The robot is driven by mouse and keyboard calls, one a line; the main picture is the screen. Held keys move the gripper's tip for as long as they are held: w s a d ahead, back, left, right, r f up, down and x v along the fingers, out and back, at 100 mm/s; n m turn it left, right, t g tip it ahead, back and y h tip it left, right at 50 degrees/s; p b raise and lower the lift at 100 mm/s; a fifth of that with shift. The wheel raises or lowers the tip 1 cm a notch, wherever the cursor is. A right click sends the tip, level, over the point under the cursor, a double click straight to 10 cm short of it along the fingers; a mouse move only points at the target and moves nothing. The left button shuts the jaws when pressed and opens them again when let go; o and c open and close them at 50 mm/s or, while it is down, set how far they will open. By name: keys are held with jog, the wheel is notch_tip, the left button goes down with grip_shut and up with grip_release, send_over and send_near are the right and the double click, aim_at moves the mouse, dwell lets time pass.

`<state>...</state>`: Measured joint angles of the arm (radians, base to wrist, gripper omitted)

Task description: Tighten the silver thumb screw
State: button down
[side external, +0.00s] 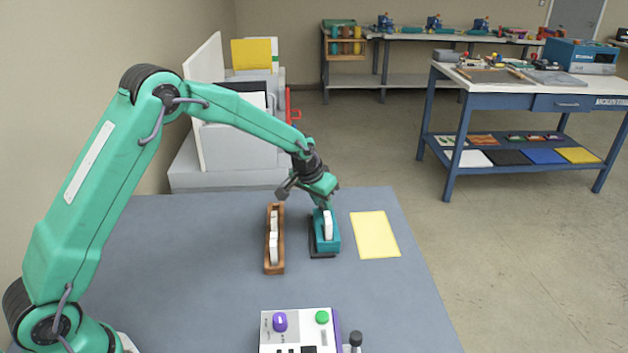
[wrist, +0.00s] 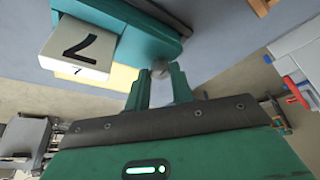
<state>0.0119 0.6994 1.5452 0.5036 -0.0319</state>
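The silver thumb screw (wrist: 160,69) shows as a small round grey knob at the edge of a teal block (wrist: 172,45) in the wrist view. The teal block also stands on the grey table in the side view (side external: 331,243). A white tile marked 7 (wrist: 82,48) is on the block. My gripper (wrist: 161,72) has one teal finger on each side of the knob, at fingertip height. I cannot tell whether the fingers touch it. In the side view my gripper (side external: 322,203) is right above the far end of the block, and the screw is hidden.
A brown wooden rack (side external: 274,266) with white tiles stands left of the block. A yellow sheet (side external: 375,235) lies to the right. A control box (side external: 296,327) with purple and green knobs is at the front. The table (side external: 180,260) is clear on the left.

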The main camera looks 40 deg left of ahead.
jog(key=shift+a+m, duration=0.15)
jog(key=shift+m, duration=1.25)
jog(key=c, duration=1.2)
grip_release()
jog(key=shift+r, duration=0.15)
jog(key=shift+s+r, duration=0.25)
jog(key=shift+r, duration=0.25)
jog(key=v, duration=0.6)
jog(key=shift+r, duration=0.2)
jog(key=shift+s, duration=0.1)
